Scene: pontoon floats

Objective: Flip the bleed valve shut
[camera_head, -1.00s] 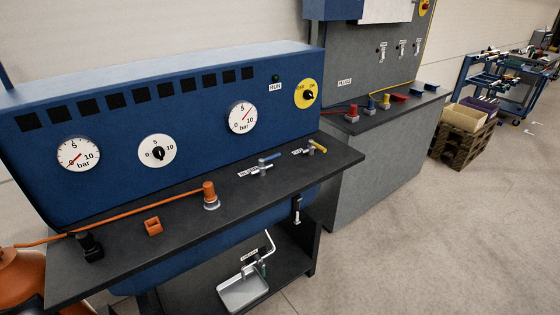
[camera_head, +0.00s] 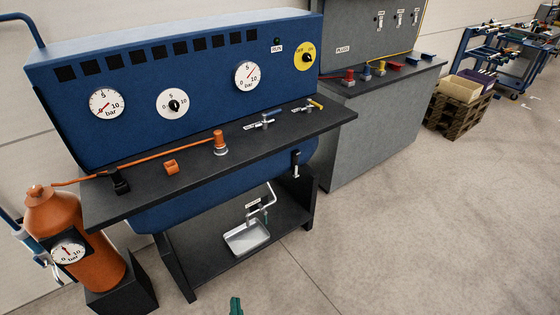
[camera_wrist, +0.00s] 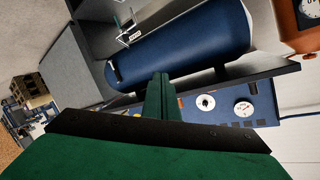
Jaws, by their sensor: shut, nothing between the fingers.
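Two small lever valves stand on the dark bench top at its right end. One has a blue lever (camera_head: 271,112), the other a yellow lever (camera_head: 315,104). Each has a white label too small to read, so I cannot tell which is the bleed valve. A black-handled fitting (camera_head: 295,160) hangs below the bench edge, and a pipe with a small green-handled fitting (camera_head: 262,208) is above a tray. My gripper (camera_head: 236,305) shows only as a green tip at the bottom, well short of the bench. In the wrist view my gripper (camera_wrist: 160,82) is shut and empty, before the blue tank (camera_wrist: 185,45).
The blue panel (camera_head: 200,65) with gauges rises behind the bench top (camera_head: 190,166). An orange cylinder (camera_head: 65,225) stands at left. A metal tray (camera_head: 247,238) sits on the lower shelf. A grey cabinet (camera_head: 385,125) adjoins at right. The floor in front is clear.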

